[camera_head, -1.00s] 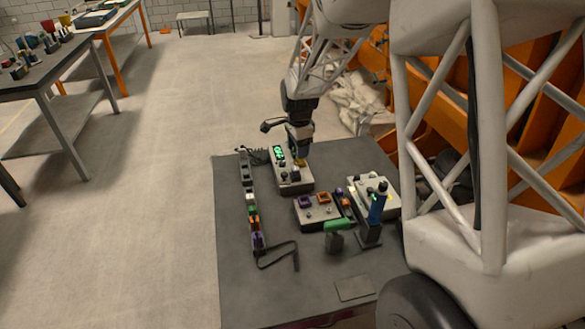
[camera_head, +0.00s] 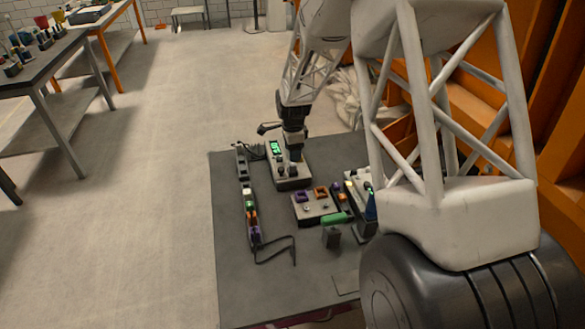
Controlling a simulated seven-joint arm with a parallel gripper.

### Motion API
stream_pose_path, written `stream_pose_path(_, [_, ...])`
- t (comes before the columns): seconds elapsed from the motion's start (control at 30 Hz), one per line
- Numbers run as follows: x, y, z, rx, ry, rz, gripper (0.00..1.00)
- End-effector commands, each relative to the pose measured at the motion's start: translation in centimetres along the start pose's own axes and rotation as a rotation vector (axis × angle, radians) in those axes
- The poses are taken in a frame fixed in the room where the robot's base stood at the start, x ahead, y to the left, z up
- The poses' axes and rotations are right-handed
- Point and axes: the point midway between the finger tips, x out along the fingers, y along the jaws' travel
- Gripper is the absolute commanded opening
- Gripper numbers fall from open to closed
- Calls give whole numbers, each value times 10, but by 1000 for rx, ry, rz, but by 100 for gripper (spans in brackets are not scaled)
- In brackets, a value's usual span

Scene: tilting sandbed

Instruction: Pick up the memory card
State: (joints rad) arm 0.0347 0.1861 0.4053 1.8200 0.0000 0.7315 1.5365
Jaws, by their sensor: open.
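My gripper (camera_head: 294,155) points down over the grey box with a green display (camera_head: 289,183), at the back of the dark table. Its jaws are open, though the fingertips are small and hard to make out. I cannot pick out the memory card with certainty; it may be too small to see or hidden by my gripper. I cannot tell whether the gripper touches anything on the box.
A narrow strip with coloured blocks (camera_head: 250,207) and a black strap lie left. A panel with purple and orange parts (camera_head: 316,212), a green-topped item (camera_head: 336,219) and a blue item (camera_head: 371,208) stand right. My arm hides the table's right side. The front-left of the table (camera_head: 245,295) is clear.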

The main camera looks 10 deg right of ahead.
Motion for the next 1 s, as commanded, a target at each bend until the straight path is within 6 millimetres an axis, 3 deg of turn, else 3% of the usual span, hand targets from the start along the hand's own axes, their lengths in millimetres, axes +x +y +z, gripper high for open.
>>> stream_pose_path(0.13, [10, 0, 0, 0, 0, -1, 58])
stream_pose_path(0.63, [18, 0, 0, 0, 0, 0, 58])
stream_pose_path(1.0, [57, 1, 1, 0, 0, 0, 58])
